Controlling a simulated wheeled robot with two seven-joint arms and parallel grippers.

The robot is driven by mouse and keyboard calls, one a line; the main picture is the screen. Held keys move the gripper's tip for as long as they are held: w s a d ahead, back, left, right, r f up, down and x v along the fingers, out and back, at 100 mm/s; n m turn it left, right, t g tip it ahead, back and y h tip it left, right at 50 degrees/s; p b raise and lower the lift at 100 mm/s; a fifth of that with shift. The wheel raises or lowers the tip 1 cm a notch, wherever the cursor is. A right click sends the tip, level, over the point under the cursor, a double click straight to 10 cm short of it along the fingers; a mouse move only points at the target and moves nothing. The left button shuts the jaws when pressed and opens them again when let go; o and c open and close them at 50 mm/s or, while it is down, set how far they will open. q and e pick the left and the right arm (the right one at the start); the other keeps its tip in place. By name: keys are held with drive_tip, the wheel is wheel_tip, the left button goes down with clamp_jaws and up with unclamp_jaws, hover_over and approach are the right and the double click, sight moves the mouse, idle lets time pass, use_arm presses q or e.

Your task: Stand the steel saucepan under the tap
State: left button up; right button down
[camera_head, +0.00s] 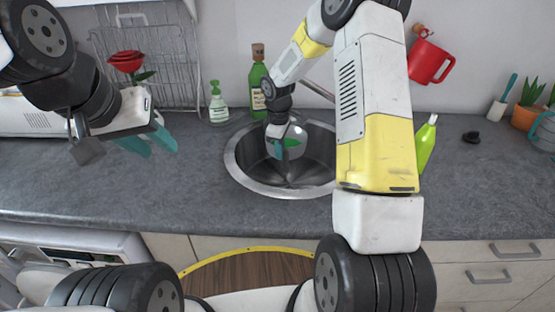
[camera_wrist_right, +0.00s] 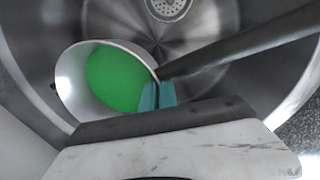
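The steel saucepan (camera_head: 299,148) is in the sink bowl area in the head view, partly hidden by my right gripper (camera_head: 281,148). In the right wrist view the saucepan (camera_wrist_right: 72,80) is at the left with a green inside, its opening facing the camera. The teal fingers (camera_wrist_right: 158,95) are close together at its rim, one on each side. I cannot tell whether it touches the sink floor. The grey tap (camera_head: 319,91) shows in part behind my right arm. My left gripper (camera_head: 150,142) is open and empty above the counter at the left.
The steel sink (camera_head: 240,177) has its drain (camera_wrist_right: 168,7) beyond the saucepan in the wrist view. A green bottle (camera_head: 258,92) and a soap pump (camera_head: 218,106) stand behind the sink. A yellow-green bottle (camera_head: 426,145) stands at its right. The left front counter is clear.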

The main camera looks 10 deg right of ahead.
sight(280, 184)
wheel_tip(280, 184, down, 11)
drive_tip(key=shift+f, duration=0.1)
idle(0.5)
drive_tip(key=shift+f, duration=0.1)
drive_tip(key=c, duration=1.7)
unclamp_jaws()
